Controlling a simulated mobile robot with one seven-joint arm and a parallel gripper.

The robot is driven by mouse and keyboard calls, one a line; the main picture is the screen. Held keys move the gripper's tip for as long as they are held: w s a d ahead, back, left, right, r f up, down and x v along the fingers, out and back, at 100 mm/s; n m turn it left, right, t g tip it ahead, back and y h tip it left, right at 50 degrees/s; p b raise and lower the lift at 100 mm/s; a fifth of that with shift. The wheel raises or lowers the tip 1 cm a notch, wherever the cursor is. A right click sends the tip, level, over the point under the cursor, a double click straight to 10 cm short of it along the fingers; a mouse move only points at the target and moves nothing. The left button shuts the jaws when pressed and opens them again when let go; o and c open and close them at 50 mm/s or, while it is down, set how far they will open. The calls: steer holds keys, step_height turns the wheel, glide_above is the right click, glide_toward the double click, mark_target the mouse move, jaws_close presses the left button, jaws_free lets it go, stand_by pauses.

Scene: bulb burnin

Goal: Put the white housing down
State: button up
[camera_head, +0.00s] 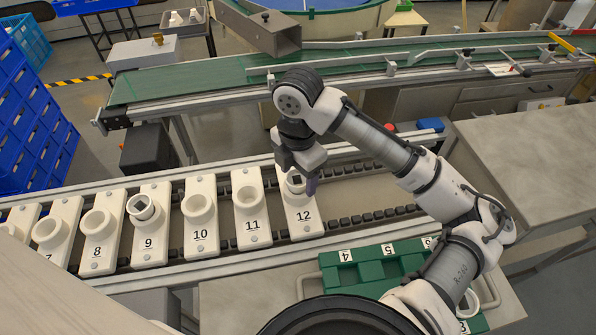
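My gripper (302,180) points down at the socket of the white holder marked 12 (303,217) on the chain track. A small white piece with a dark square top, apparently the white housing (297,188), shows at the socket between my fingers. One purplish fingertip is on its right. My gripper and wrist cover much of it, so I cannot tell whether the fingers press on it or whether it is fully seated. A similar white piece with a dark inside (142,208) sits tilted in the socket of holder 9 (150,245).
Holders 10 (201,235) and 11 (252,228) have empty sockets. A green numbered tray (375,265) lies in front, partly under my arm. A green conveyor belt (200,77) runs behind the track. Blue crates (30,120) stand at the left.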

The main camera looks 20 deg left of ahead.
step_height(320, 180, up, 12)
steer(key=shift+r, duration=0.25)
stand_by(0.6)
stand_by(0.4)
